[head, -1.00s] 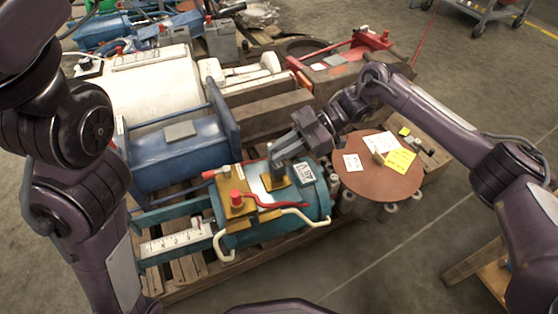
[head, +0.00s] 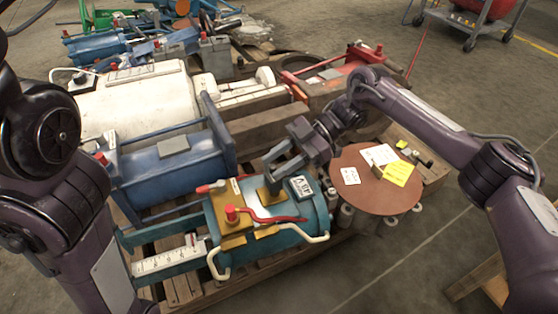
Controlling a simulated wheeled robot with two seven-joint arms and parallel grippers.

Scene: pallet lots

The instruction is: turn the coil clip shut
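A teal cylinder (head: 282,240) lies on the pallet with yellow-brown plates on top. A red knob (head: 232,214) stands on one plate, and a red-ended lever (head: 210,187) lies at the far edge. A red cable (head: 275,219) curves across the cylinder. I cannot tell for sure which part is the coil clip. My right gripper (head: 270,178) reaches down over the yellow-brown bracket (head: 268,196) beside the label plate (head: 302,187). Its fingers look apart, with a gap between them; contact with the bracket is unclear. My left gripper is out of view; only my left arm shows.
A blue spool-like unit (head: 175,165) lies behind the cylinder. A round brown disc (head: 370,185) with paper notes stands to the right, close under my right forearm. A white cylinder (head: 135,105) and red frame (head: 335,70) are farther back.

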